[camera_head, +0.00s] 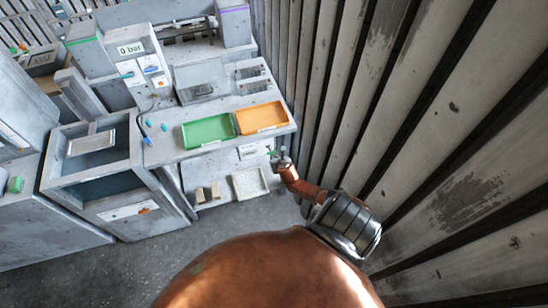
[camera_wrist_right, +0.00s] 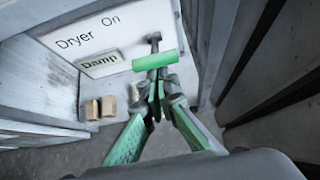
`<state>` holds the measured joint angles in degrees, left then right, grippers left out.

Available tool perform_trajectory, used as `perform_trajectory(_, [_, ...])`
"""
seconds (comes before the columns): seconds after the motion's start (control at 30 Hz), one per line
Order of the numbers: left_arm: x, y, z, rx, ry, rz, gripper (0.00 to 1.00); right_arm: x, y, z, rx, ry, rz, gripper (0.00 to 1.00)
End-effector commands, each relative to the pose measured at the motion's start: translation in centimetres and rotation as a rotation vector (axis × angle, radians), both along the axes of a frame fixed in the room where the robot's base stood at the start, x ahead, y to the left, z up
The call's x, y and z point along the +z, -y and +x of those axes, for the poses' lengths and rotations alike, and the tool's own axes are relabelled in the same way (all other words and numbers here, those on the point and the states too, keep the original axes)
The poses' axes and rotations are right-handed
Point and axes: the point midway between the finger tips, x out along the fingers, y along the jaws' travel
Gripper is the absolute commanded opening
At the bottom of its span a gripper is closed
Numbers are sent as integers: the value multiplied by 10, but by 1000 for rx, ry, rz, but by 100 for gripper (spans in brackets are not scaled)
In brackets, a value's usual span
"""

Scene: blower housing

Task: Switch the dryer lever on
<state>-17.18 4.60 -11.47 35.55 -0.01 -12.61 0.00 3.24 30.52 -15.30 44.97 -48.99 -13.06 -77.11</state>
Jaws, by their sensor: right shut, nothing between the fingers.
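The dryer lever has a green bar handle (camera_wrist_right: 155,60) on a dark stem and stands out from a white panel (camera_wrist_right: 88,38) marked "Dryer On", with a smaller "Damp" label (camera_wrist_right: 100,63). In the head view the panel (camera_head: 252,150) is on the bench front, below the orange tray. My right gripper (camera_wrist_right: 158,82) is shut and empty. Its green fingertips are right at the near side of the handle; I cannot tell whether they touch. The right gripper (camera_head: 283,162) is small and partly hidden in the head view. My left gripper is not in view.
A green tray (camera_head: 208,132) and an orange tray (camera_head: 262,117) lie on the bench top. Below are brown blocks (camera_wrist_right: 100,107) and a white tray (camera_head: 250,183). A ribbed metal wall (camera_head: 420,100) stands close on the right of my arm. Open floor (camera_head: 115,270) lies front left.

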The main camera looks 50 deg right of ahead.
Motion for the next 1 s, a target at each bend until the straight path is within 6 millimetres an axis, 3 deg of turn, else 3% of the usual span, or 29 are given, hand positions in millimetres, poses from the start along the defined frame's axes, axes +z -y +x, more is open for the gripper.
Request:
perform_trajectory(0.03, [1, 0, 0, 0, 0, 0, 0, 16, 8, 12, -4, 21, -14, 0])
perform_trajectory(0.5, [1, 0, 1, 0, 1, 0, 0, 17, 9, 13, -5, 24, -17, 0])
perform_trajectory(0.67, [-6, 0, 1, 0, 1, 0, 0, 6, 3, 8, -2, 19, -15, 0])
perform_trajectory(0.9, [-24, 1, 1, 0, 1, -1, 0, -29, -20, -6, 12, 3, -2, 0])
perform_trajectory(1.0, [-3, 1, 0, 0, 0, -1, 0, -8, -21, -10, 11, 4, -2, 0])
